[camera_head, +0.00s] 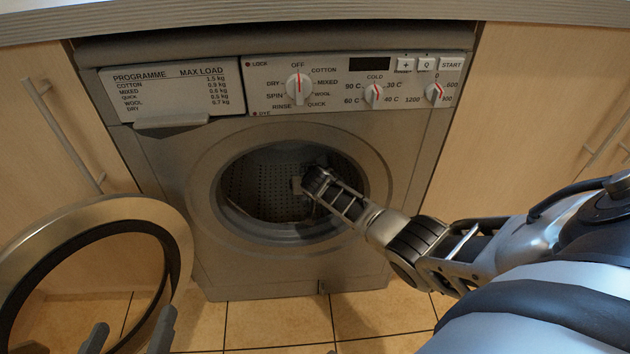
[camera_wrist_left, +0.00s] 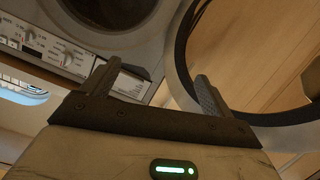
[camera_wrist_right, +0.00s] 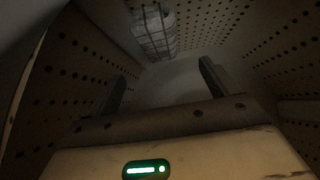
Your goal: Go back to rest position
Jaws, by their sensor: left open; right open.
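My right arm reaches through the round porthole of the grey washing machine (camera_head: 165,160) into its perforated drum (camera_head: 255,185). In the right wrist view my right gripper (camera_wrist_right: 165,72) is open, with nothing between its fingers and the dark drum wall around it. Its fingers are not clear in the head view. My left gripper (camera_head: 130,332) is open and empty at the lower left, in front of the open porthole door (camera_head: 170,215). In the left wrist view my left gripper (camera_wrist_left: 158,75) faces the machine front and the door ring (camera_wrist_left: 182,50).
A pale, grid-patterned thing (camera_wrist_right: 153,30) shows inside the drum; I cannot tell what it is. The door stands open at the left. Light wood cabinets (camera_head: 530,110) flank the machine under a counter (camera_head: 250,12). The tiled floor (camera_head: 275,322) in front looks clear.

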